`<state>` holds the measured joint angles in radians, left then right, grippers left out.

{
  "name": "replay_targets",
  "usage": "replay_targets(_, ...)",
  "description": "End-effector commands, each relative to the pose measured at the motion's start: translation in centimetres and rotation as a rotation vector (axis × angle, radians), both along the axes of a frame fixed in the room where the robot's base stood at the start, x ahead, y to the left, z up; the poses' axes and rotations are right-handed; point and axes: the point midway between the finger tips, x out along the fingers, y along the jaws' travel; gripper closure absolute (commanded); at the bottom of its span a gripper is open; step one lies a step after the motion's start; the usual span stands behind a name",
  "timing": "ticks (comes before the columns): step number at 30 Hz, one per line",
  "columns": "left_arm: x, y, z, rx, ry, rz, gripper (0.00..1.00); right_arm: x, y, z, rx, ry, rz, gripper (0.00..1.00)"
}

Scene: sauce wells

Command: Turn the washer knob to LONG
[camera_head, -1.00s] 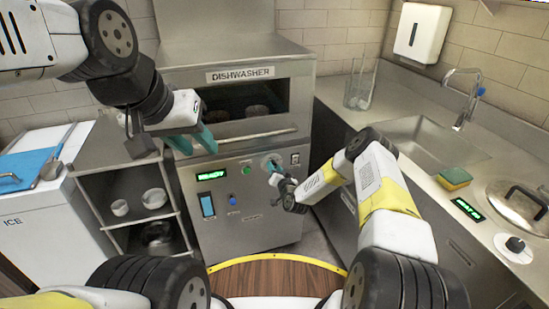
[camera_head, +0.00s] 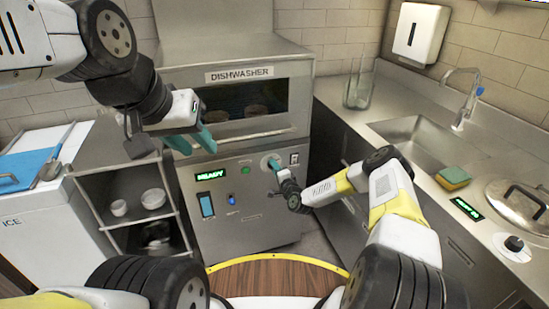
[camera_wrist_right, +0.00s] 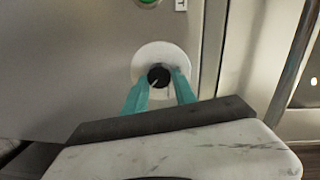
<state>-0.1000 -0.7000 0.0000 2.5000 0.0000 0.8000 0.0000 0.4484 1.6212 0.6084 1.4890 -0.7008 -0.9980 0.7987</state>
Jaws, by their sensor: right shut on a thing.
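The dishwasher (camera_head: 250,205) stands in the middle of the head view, its green display reading READY. Its knob (camera_wrist_right: 158,77) is black with a pale pointer line, on a round white dial plate (camera_wrist_right: 150,58); the plate's lettering is not legible. My right gripper (camera_head: 274,164) is at the knob on the dishwasher's front panel. In the right wrist view its teal fingers (camera_wrist_right: 162,88) are shut on the knob from both sides. My left gripper (camera_head: 193,143) hangs before the dishwasher's upper left, its teal fingers apart and empty.
A green button (camera_head: 246,170), a blue button (camera_head: 231,200) and a switch (camera_head: 294,158) sit on the same panel. The dishwasher handle bar (camera_head: 250,136) runs above it. A shelf with bowls (camera_head: 153,198) stands left; the sink counter (camera_head: 400,100) is right.

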Motion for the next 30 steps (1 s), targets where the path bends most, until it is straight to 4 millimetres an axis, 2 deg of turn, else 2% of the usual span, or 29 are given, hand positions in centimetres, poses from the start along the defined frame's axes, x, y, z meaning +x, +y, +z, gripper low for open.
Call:
replay_targets(7, 0.0, 0.0, 0.0, 0.0, 0.0, 0.0, 0.64, -0.05, -0.04, -0.2, 0.069, 0.025, 0.0, 1.0)
replay_targets(22, 0.0, 0.0, 0.0, 0.0, 0.0, 0.0, 0.64, -0.05, -0.07, -0.22, 0.086, 0.031, 0.0, 1.0)
replay_targets(23, 0.0, 0.0, 0.0, 0.0, 0.0, 0.0, 0.64, -0.05, -0.07, -0.22, 0.085, 0.031, 0.0, 0.63)
replay_targets(24, 0.0, 0.0, 0.0, 0.0, 0.0, 0.0, 0.64, -0.05, -0.06, -0.21, 0.085, 0.031, 0.0, 0.55)
replay_targets(26, 0.0, 0.0, 0.0, 0.0, 0.0, 0.0, 0.64, -0.04, -0.06, -0.18, 0.085, 0.031, 0.0, 0.45)
replay_targets(30, 0.0, 0.0, 0.0, 0.0, 0.0, 0.0, 0.64, -0.03, -0.04, -0.14, 0.084, 0.03, 0.0, 0.45)
